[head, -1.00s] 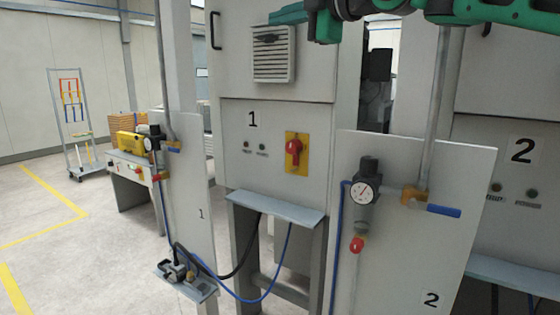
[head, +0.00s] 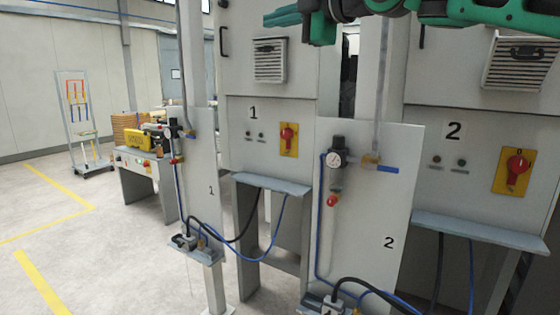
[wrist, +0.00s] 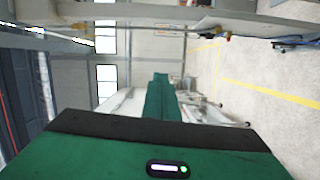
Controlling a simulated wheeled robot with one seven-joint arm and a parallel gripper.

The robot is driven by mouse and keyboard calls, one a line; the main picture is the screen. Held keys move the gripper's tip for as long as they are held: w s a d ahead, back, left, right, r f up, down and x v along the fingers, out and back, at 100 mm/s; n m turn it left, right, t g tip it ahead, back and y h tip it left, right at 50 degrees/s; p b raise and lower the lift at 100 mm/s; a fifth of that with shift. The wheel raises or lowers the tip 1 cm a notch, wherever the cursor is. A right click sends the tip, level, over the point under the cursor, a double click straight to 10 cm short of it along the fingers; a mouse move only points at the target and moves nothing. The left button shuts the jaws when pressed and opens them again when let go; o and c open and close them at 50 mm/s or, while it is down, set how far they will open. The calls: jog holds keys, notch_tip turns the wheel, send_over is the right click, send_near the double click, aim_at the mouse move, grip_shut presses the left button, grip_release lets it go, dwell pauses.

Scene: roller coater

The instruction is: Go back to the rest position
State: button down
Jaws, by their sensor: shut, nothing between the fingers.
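My gripper (head: 283,16) shows at the top of the head view, at the left end of my green and black arm, which crosses the upper right. In the wrist view, my green gripper (wrist: 160,97) points away from the camera, its fingers together with nothing between them. It touches nothing that I can see. The upper part of my arm is cut off by the top edge of the head view.
Cabinet 1 with a red switch (head: 289,138) and cabinet 2 with a red switch (head: 517,167) stand ahead. Panel 1 (head: 207,170) and panel 2 (head: 368,215) stand before them. A wheeled rack (head: 75,115) is far left. Floor at the left is clear.

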jog(key=w+d+f+m+h, duration=0.1)
jog(key=d+f+m+h, duration=0.8)
jog(key=d+f, duration=0.85)
jog(key=s+d+f+m+g+h, duration=0.1)
jog(key=s+d+f+m+g, duration=0.1)
jog(key=s+d+f+m, duration=0.35)
jog(key=s+d+f+m+g+h, duration=0.2)
jog(key=d+f+m, duration=0.1)
jog(key=d+f, duration=0.55)
jog(key=s+d+f+m+g+h, duration=0.1)
jog(key=s+d+f+m+g, duration=0.1)
jog(key=s+d+f+m, duration=0.35)
jog(key=s+d+f+m+g, duration=0.2)
jog(key=s+d+f, duration=0.1)
jog(key=s+f, duration=0.55)
jog(key=s+f+m+g, duration=0.2)
jog(key=s+f+m, duration=0.1)
jog(key=s, duration=0.6)
jog(key=s+d+f+m+g, duration=0.1)
jog(key=s+f+m, duration=0.3)
jog(key=s, duration=0.5)
notch_tip(320, 180, down, 2)
jog(key=shift+d+f+g+y, duration=0.2)
jog(key=shift+d+g+y, duration=0.1)
jog(key=shift+g, duration=0.6)
